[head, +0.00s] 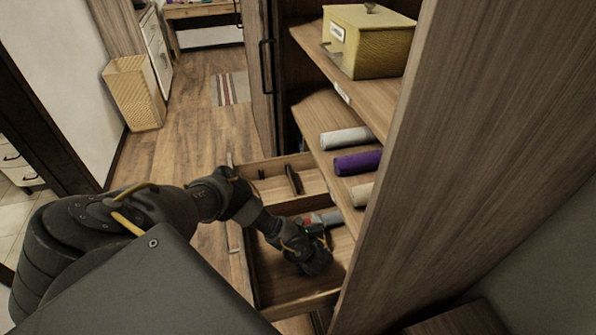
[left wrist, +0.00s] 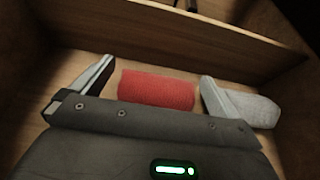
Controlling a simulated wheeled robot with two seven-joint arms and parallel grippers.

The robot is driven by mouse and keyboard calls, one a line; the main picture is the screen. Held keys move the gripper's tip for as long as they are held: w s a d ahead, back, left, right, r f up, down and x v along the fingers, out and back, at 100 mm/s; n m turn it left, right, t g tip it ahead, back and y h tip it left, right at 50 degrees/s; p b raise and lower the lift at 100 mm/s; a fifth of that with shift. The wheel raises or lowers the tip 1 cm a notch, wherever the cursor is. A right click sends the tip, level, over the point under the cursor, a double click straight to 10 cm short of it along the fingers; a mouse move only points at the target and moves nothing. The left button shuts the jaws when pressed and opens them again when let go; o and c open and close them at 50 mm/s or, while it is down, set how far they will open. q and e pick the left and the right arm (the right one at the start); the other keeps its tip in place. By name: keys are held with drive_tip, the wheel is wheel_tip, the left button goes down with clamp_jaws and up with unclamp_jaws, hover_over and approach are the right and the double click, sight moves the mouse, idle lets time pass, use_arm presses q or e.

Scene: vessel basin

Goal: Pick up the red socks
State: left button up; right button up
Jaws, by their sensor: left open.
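The red socks (left wrist: 157,89) are a rolled red bundle lying on the wooden bottom of the open drawer (head: 275,290). In the left wrist view they lie between the two fingers of my left gripper (left wrist: 156,76), with a gap on the left. A small red part of them shows in the head view (head: 307,220), mostly hidden by my gripper. My left gripper (head: 318,236) is open and reaches down inside the drawer. My right gripper is not in view.
A grey bundle (left wrist: 252,108) lies beside the right finger. A wooden divider (left wrist: 190,38) crosses the drawer beyond the socks. Above are shelves with white, purple (head: 358,162) and cream rolls and a yellow box (head: 368,45). A tall wood panel (head: 470,150) stands close on the right.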

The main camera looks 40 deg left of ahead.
use_arm(q)
drive_tip(key=shift+w+a+f+b, duration=0.45)
drive_tip(key=shift+a+f, duration=0.2)
drive_tip(key=shift+w+a, duration=0.2)
drive_tip(key=shift+a, duration=0.1)
drive_tip(key=shift+a+r, duration=0.1)
drive_tip(key=shift+c, duration=0.3)
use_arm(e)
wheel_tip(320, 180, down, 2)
use_arm(q)
drive_tip(key=c, duration=0.9)
drive_tip(key=shift+c, duration=0.2)
drive_tip(key=shift+r, duration=0.1)
